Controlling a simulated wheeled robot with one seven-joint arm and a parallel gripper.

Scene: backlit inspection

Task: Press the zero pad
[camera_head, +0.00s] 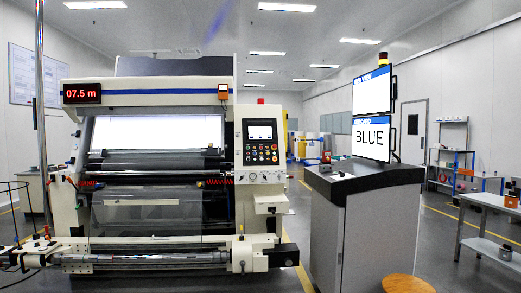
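A control panel (261,143) with a small screen and several dark keys is on the right side of the inspection machine (155,95). Key labels are too small to read, so I cannot tell which is the zero pad. The counter display (82,93) at the machine's upper left reads 07.5 m in red. My gripper is not in view.
A grey console (362,230) stands right of the machine, with two stacked screens; the lower screen (371,137) reads BLUE. A round wooden stool top (408,284) is at the bottom. A workbench (490,240) is at right. Floor shows between machine and console.

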